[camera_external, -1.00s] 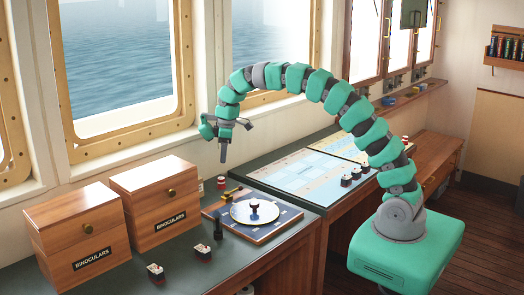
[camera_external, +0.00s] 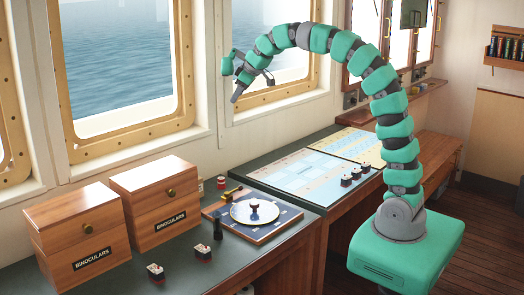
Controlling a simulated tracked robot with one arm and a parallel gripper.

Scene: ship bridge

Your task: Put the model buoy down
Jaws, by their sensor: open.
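My gripper (camera_external: 252,87) is open and empty, raised high in front of the window, well above the counter. The dial is set in a blue, wood-edged board (camera_external: 284,217) on the dark green counter. The gripper is far above this piece and apart from it.
Two wooden binocular boxes (camera_external: 76,234) (camera_external: 155,204) stand at the left. A dark upright post (camera_external: 218,226) stands by the board's left edge. Small ship models (camera_external: 155,273) (camera_external: 202,253) sit in front. Several more stand on the chart (camera_external: 293,174) at the right.

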